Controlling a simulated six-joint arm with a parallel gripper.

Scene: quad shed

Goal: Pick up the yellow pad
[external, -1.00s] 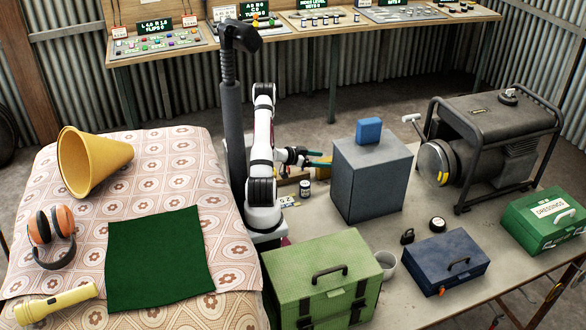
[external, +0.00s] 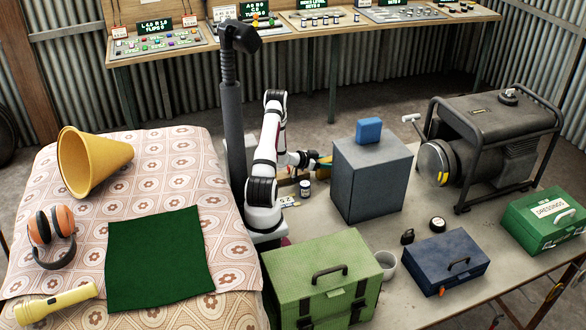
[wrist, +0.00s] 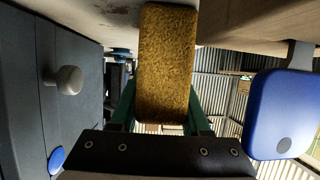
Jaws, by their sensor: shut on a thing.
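The yellow pad (wrist: 167,60) is a rough, yellow-brown block that shows large in the wrist view. It sits between the two green fingers of my gripper (wrist: 162,105), which is shut on it. In the external view my gripper (external: 316,160) is beside the left face of the grey box, and a bit of yellow (external: 326,159) shows at its fingers. The far end of the fingers and pad is hidden behind the box there.
The tall grey box (external: 371,178) with a blue block (external: 368,131) on top stands right of my gripper. A small dark jar (external: 305,188) stands below it. A green case (external: 322,276) and generator (external: 490,140) are nearby. Free table lies right of the box.

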